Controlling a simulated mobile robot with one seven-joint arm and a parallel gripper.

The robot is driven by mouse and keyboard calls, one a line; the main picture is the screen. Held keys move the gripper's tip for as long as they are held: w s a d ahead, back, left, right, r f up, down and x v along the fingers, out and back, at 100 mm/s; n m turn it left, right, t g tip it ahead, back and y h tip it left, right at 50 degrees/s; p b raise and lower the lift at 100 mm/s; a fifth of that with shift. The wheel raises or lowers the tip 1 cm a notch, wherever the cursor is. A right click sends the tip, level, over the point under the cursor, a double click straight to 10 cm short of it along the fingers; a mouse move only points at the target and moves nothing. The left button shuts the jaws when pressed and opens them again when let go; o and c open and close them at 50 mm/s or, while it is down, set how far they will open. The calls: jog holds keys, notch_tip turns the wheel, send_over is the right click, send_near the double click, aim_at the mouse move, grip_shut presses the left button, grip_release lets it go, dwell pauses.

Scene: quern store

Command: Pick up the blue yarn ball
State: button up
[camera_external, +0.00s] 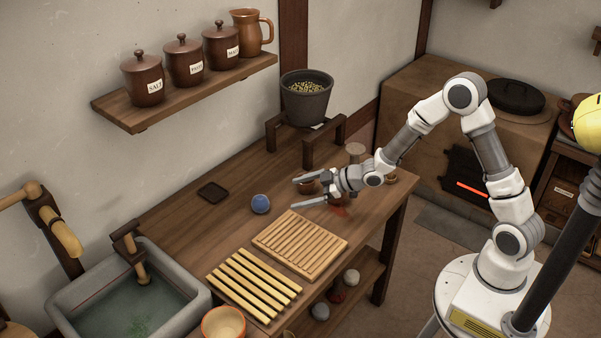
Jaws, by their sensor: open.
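The blue yarn ball (261,204) rests on the wooden counter (185,220), left of my gripper and behind the slatted boards. My gripper (309,191) reaches in from the right, low over the counter, with its fingers pointing left toward the ball. The fingers are apart and a gap separates them from the ball. A brown object (307,186) shows by the fingers; whether it sits between or behind them I cannot tell.
Two slatted wooden boards (300,245) (253,285) lie at the front. A small dark tray (213,192) lies behind the ball. A grey pot (306,100) stands on a wooden stand behind my arm. A stone sink (70,308) is at left. A shelf (190,97) hangs above.

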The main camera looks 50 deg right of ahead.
aim_at(267, 201)
jog(key=b+x, duration=0.2)
jog(key=x, duration=1)
jog(key=shift+w+a+f, duration=0.1)
jog(key=shift+w+f, duration=0.05)
jog(key=shift+w, duration=0.2)
jog(key=c, duration=1.3)
jog(key=shift+c, duration=0.2)
